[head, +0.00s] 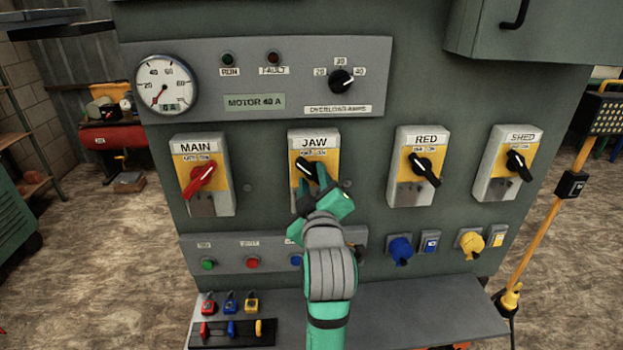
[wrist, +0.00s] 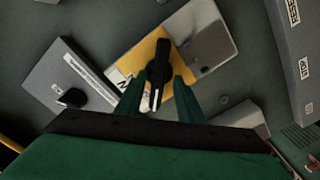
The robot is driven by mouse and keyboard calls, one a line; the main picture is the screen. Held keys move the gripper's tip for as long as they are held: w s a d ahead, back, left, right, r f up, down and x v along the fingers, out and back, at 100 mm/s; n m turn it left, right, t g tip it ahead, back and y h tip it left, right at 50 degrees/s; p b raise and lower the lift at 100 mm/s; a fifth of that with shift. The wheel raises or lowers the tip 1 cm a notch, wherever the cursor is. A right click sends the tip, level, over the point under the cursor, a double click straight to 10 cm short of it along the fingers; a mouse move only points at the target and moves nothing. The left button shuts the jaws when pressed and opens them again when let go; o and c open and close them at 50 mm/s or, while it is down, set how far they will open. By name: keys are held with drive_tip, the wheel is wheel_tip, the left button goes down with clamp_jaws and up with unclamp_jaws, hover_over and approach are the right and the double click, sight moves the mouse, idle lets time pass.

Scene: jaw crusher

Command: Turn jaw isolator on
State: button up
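The jaw isolator (head: 301,151) is a grey box with a yellow plate, labelled JAW, on the panel in the middle of the head view. Its black rotary handle (head: 307,170) is tilted, with a white pointer line. In the wrist view the black handle (wrist: 158,72) lies between the two fingers of my gripper (wrist: 157,95), one on each side, with small gaps visible. My gripper (head: 322,190) is open at the handle in the head view and partly covers the lower part of the isolator box.
The MAIN isolator (head: 206,192) with a red handle is to the left. The RED (head: 408,186) and SHED (head: 496,183) isolators are to the right. Push buttons (head: 252,262) and a shelf with padlocks (head: 230,303) are below. An ammeter (head: 163,86) is at upper left.

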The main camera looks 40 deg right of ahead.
drive_tip(key=shift+a, duration=0.1)
drive_tip(key=shift+s, duration=0.1)
drive_tip(key=c, duration=0.5)
drive_tip(key=shift+s+d, duration=0.15)
drive_tip(key=shift+d, duration=0.05)
clamp_jaws()
drive_tip(key=shift+s+d+f, duration=0.1)
drive_tip(key=shift+s+d, duration=0.05)
drive_tip(key=shift+d, duration=0.1)
